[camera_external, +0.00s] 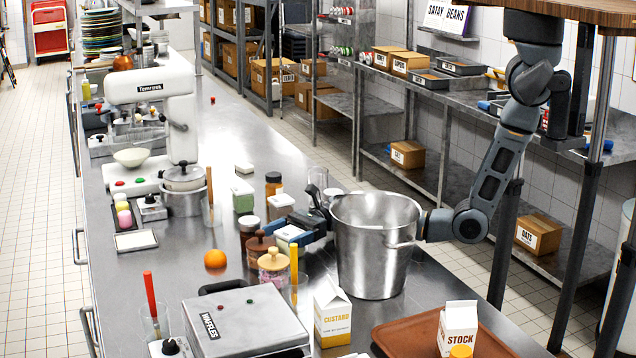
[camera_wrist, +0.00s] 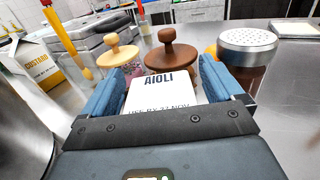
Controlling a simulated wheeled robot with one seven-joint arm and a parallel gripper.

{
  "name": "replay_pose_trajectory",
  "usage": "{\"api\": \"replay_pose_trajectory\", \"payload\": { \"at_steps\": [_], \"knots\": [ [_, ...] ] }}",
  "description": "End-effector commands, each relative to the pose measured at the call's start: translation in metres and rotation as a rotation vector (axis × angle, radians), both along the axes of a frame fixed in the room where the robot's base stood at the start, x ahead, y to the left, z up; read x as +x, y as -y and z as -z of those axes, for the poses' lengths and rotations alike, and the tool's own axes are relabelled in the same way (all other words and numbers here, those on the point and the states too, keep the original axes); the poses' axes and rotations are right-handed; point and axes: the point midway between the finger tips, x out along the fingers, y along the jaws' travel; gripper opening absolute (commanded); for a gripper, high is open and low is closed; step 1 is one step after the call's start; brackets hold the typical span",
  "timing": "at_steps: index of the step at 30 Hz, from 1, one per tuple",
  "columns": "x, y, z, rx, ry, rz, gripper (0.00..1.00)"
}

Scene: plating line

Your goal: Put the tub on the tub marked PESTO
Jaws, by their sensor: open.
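A tub with a white lid marked AIOLI (camera_wrist: 160,92) lies between the two blue fingers of my gripper (camera_wrist: 162,84) in the wrist view. The fingers are open on either side of it; I cannot tell whether they touch it. In the external view this white-lidded tub (camera_external: 288,233) shows at my gripper (camera_external: 292,228), just left of the big steel pot. A green-sided tub with a white lid (camera_external: 243,197) stands farther back on the counter. I cannot read any PESTO mark.
The steel pot (camera_external: 375,240) stands close right of my gripper. Wooden-lidded jars (camera_external: 273,266), a waffle maker (camera_external: 246,325), a CUSTARD carton (camera_external: 332,315) and a shaker (camera_wrist: 247,50) are near. An orange (camera_external: 215,259) lies to the left, with bare counter around it.

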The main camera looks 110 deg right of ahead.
Motion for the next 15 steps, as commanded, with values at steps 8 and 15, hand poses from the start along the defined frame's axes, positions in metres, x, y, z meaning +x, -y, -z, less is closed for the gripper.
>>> {"api": "replay_pose_trajectory", "payload": {
  "at_steps": [8, 15],
  "knots": [
    [-0.0002, 0.0002, 0.0001, 0.000, 0.000, 0.000, 0.83],
    [-0.0003, 0.0002, 0.0001, 0.000, 0.000, 0.000, 0.60]
  ]
}}
